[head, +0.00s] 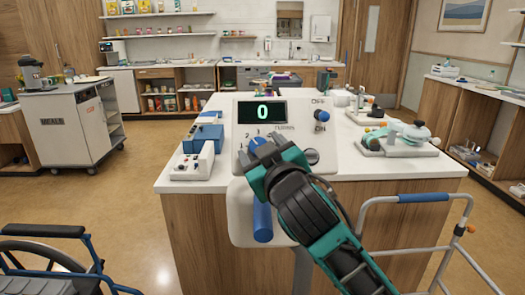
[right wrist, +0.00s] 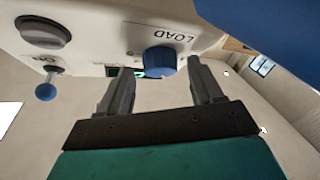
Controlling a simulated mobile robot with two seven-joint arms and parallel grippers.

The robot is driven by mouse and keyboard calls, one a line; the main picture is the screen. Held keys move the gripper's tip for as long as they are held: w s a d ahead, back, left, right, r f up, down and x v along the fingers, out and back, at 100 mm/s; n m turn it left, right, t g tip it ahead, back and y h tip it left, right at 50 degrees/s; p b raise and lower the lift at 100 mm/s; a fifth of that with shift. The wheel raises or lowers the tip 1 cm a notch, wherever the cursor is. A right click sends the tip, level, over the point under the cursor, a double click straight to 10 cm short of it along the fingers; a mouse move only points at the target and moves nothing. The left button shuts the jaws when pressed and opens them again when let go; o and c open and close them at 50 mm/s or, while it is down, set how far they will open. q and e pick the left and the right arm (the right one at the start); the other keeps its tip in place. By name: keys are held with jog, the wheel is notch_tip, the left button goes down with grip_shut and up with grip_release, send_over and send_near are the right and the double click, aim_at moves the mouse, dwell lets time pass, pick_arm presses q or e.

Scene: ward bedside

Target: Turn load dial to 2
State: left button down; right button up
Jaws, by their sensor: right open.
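The load dial is a blue knob (right wrist: 160,62) under the word LOAD on a white panel in the right wrist view. In the head view the dial (head: 257,141) is mostly hidden behind my right gripper. My right gripper (head: 262,154) is open at the panel's lower left. In the right wrist view its two fingers (right wrist: 160,72) stand either side of the dial, with a visible gap on each side. The panel's display (head: 262,112) reads 0 in green. Dial numbers 2 and 3 show near the gripper; the pointer is hidden. My left gripper is out of view.
A blue-tipped toggle (head: 322,115) marked OFF and a dark round knob (head: 312,157) are on the panel's right side. A blue handle (head: 262,218) hangs below the gripper. A walker frame (head: 420,198) stands at right. Small devices (head: 196,160) sit left of the panel.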

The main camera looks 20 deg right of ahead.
jog(key=s+p, duration=0.5)
jog(key=s, duration=0.8)
jog(key=shift+a+f, duration=0.1)
dwell(0.5)
